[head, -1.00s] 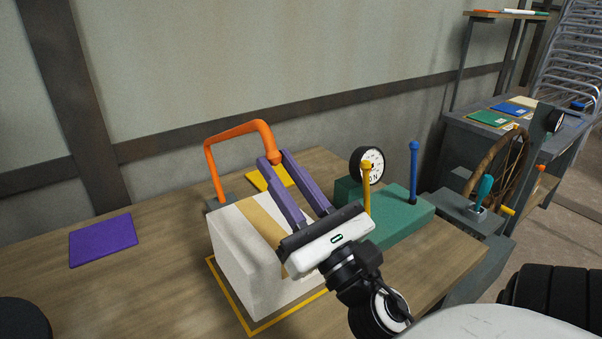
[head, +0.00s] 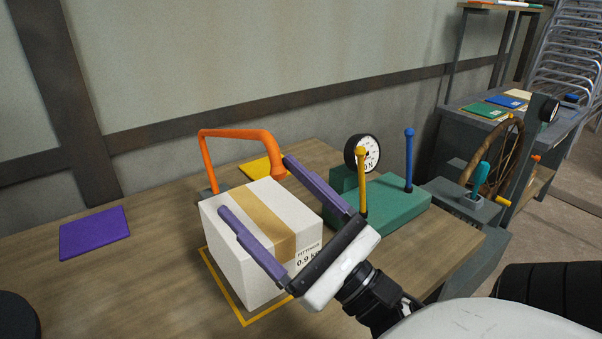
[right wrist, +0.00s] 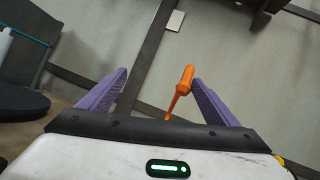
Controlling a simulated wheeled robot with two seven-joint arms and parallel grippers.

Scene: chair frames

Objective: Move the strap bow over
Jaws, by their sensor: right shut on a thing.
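The orange strap bow (head: 236,134) rises from a grey bracket at the back left of a white box (head: 225,240) and arches above it. Its thick free end hangs down near the box's back edge. My right gripper (head: 252,184) is above the box, its two purple fingers wide apart. One finger crosses over the box top and the other is beside the bow's free end. The right wrist view shows the bow (right wrist: 180,85) between the fingers, close to the right-hand one; I cannot tell if they touch. My left gripper is not in view.
The box has a tan tape band and stands in a yellow outline on the wooden table (head: 120,290). A green block with a gauge (head: 362,153), a yellow lever (head: 362,180) and a blue lever (head: 409,160) is to the right. A purple sheet (head: 95,232) lies left.

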